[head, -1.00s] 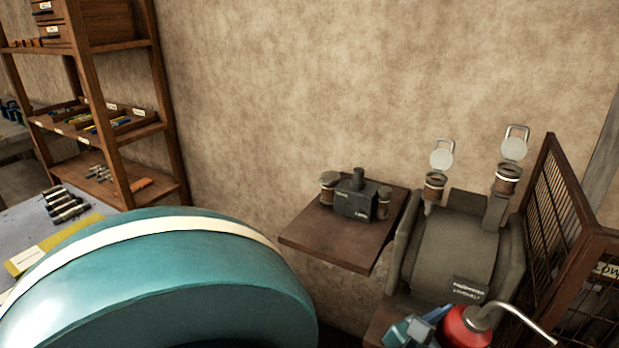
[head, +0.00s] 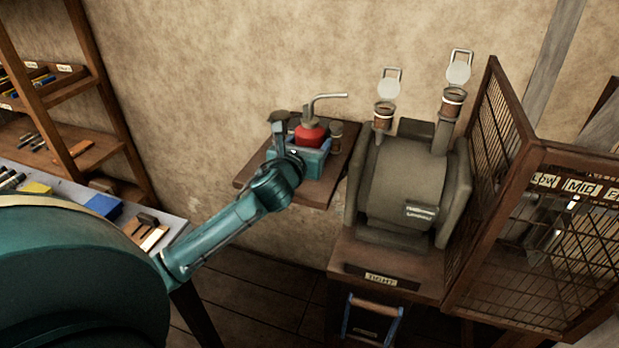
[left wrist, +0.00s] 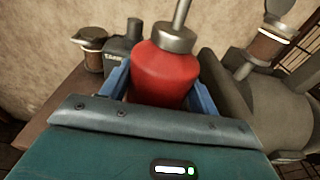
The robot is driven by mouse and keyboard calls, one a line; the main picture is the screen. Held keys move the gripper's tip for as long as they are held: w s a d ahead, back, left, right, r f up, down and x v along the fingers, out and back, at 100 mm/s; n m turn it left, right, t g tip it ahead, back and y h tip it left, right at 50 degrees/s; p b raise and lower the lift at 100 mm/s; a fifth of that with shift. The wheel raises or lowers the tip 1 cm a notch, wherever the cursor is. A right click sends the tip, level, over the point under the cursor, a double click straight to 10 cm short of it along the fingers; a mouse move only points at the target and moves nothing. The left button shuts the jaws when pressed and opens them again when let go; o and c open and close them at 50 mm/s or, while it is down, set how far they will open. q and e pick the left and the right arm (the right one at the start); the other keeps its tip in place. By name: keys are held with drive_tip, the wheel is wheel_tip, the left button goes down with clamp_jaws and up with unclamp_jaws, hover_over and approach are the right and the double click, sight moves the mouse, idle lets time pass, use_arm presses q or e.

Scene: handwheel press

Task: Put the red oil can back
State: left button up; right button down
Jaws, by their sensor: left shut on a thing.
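The red oil can (head: 310,134) has a grey top and a long bent spout pointing right. My left gripper (head: 308,151) is shut around its body, and the can is upright over the small wooden wall shelf (head: 318,192). I cannot tell whether its base touches the shelf. In the left wrist view, the red can (left wrist: 166,74) sits between the blue fingers, its lower part hidden by my gripper. A dark labelled block (left wrist: 122,52) and a small brown-banded cup (left wrist: 91,48) stand on the shelf left of the can. My right gripper is out of view.
Right of the shelf stands a grey machine (head: 405,185) with two lidded cups. A wire-mesh guard (head: 495,160) stands further right. Another small cup (head: 336,135) is just right of the can. A workbench with loose items (head: 145,228) is at left.

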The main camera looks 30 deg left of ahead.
use_arm(q)
wheel_tip(320, 180, down, 4)
drive_tip(key=shift+r+b, duration=0.1)
drive_tip(key=shift+b, duration=0.2)
wheel_tip(320, 180, down, 4)
drive_tip(key=shift+r+b, duration=0.15)
drive_tip(key=shift+b, duration=0.25)
drive_tip(key=o, duration=1.1)
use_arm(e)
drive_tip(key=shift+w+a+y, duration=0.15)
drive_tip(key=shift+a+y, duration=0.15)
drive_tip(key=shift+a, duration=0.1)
